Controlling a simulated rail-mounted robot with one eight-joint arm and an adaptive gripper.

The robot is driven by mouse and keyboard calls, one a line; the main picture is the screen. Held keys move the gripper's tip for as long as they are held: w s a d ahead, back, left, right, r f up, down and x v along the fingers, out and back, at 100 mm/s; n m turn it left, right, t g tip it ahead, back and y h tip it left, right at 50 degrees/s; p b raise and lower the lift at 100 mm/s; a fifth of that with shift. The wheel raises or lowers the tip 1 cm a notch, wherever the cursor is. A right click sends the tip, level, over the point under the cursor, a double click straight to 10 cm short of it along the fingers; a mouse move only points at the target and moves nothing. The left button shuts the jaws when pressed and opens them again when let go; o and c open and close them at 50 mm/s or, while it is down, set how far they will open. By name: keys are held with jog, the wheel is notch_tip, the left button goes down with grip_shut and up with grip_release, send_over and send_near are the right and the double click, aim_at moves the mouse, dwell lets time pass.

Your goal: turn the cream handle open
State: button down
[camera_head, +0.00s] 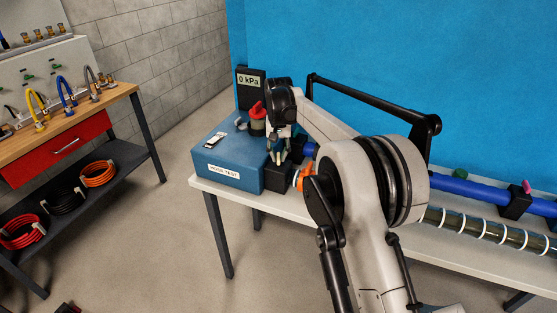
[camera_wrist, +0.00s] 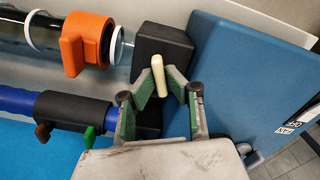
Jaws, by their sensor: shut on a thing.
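The cream handle (camera_wrist: 158,75) is a short, slim bar standing out from a black block (camera_wrist: 163,45) in the wrist view. It looks slightly tilted. My gripper (camera_wrist: 159,84) has its green-padded fingers on either side of the handle and is shut on it. In the head view my gripper (camera_head: 279,153) points down at the front right of the blue hose test box (camera_head: 229,165). There the handle is too small to make out clearly among the fingers.
An orange clamp (camera_wrist: 85,45) sits on a clear tube left of the black block. A blue pipe with a black coupling (camera_wrist: 73,112) and small red and green levers lies below it. A gauge (camera_head: 250,80) reads 0 kPa. A workbench (camera_head: 70,120) stands at left.

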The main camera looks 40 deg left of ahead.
aim_at(279, 156)
jog(key=n+b, duration=0.2)
jog(key=n, duration=0.4)
jog(key=shift+n+b, duration=0.3)
jog(key=shift+b, duration=0.05)
jog(key=n+b, duration=0.1)
jog(key=n, duration=0.5)
jog(key=shift+n, duration=0.3)
jog(key=c, duration=1.8)
grip_release()
notch_tip(279, 156, up, 12)
jog(key=shift+r, duration=0.1)
